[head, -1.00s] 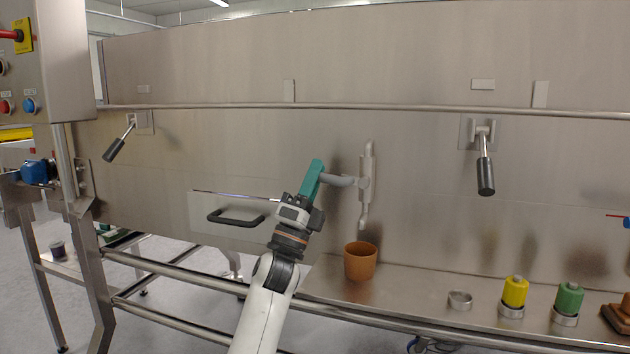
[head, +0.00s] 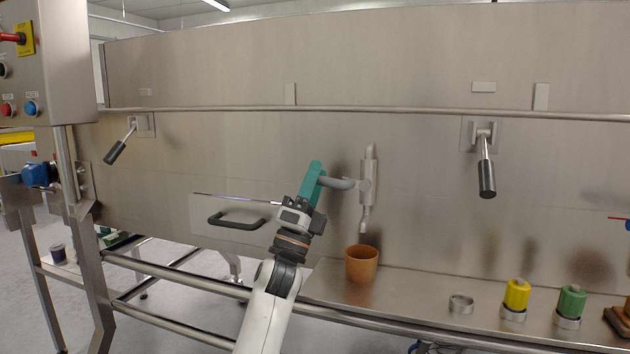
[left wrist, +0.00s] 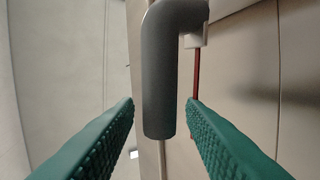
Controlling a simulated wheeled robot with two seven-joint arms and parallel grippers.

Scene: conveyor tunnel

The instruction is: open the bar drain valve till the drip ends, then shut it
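The drain valve is a pale vertical pipe (head: 368,180) on the steel wall with a grey bent bar handle (head: 338,183) reaching left from it. My left gripper (head: 315,180) with green fingers is at the free end of this bar. In the left wrist view the bar (left wrist: 160,85) stands between the two ribbed fingertips (left wrist: 160,108), with a small gap on each side, so the gripper looks open around it. A thin red strip (left wrist: 196,75) shows behind the bar. An orange-brown cup (head: 361,264) stands below the pipe's outlet. No drip can be made out. My right gripper is out of view.
Black-gripped levers (head: 487,175) (head: 116,150) hang on the wall at both sides. A drawer with a black handle (head: 236,220) is left of my gripper. On the steel ledge stand a metal ring (head: 461,304), a yellow bottle (head: 516,294) and a green bottle (head: 571,301).

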